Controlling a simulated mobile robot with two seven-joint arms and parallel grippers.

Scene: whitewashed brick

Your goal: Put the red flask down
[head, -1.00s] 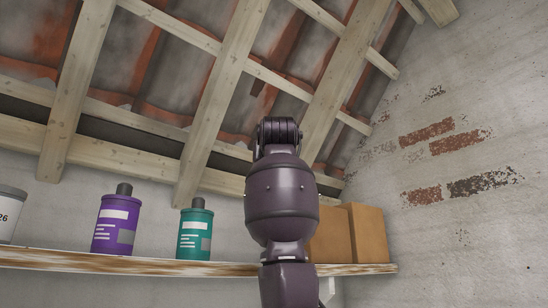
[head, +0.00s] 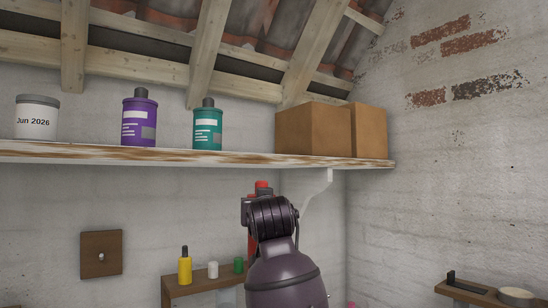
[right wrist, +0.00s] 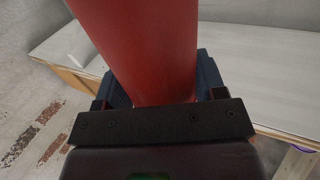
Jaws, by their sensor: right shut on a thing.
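The red flask (right wrist: 145,45) fills the middle of the right wrist view. My right gripper (right wrist: 160,88) is shut on it, with dark blue-grey fingers on both sides. In the head view, the flask's red top (head: 262,185) shows above my right wrist, and a strip of its red body shows lower down; my arm hides the rest. The flask is below the level of the long wall shelf and in front of the wall. Its base is not visible. My left gripper is not in view.
The long shelf (head: 200,156) holds a white tin (head: 37,117), a purple canister (head: 139,120), a teal canister (head: 207,128) and cardboard boxes (head: 312,130). Below, a small wooden shelf (head: 195,284) holds a yellow bottle (head: 185,268) and small pots. A pale surface (right wrist: 275,75) lies beyond the flask.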

